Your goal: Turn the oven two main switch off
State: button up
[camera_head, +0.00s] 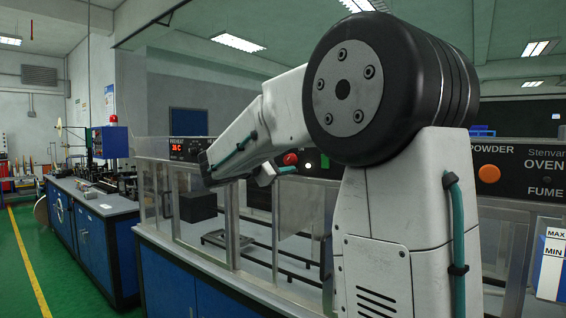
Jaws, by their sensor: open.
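A dark control panel (520,168) on the right carries the words POWDER, OVEN and FUME and a round orange button or lamp (488,173). Behind my arm, another dark panel shows a red knob (290,159) and a small white light. Farther left, a panel has a red digital display (182,149). I cannot tell which control is the oven two main switch; my arm covers part of the panels. My arm rises in front and bends left over the glazed line. My gripper is not clearly visible.
A glazed enclosure (230,222) with metal posts and rails runs along the blue bench below the panels. A dark block (198,206) sits inside it. A second blue bench (92,225) with equipment stands at left. Green floor (22,290) with a yellow line is open at far left.

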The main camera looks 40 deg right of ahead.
jog(key=shift+d, duration=0.4)
jog(key=c, duration=1)
jog(key=shift+o, duration=0.2)
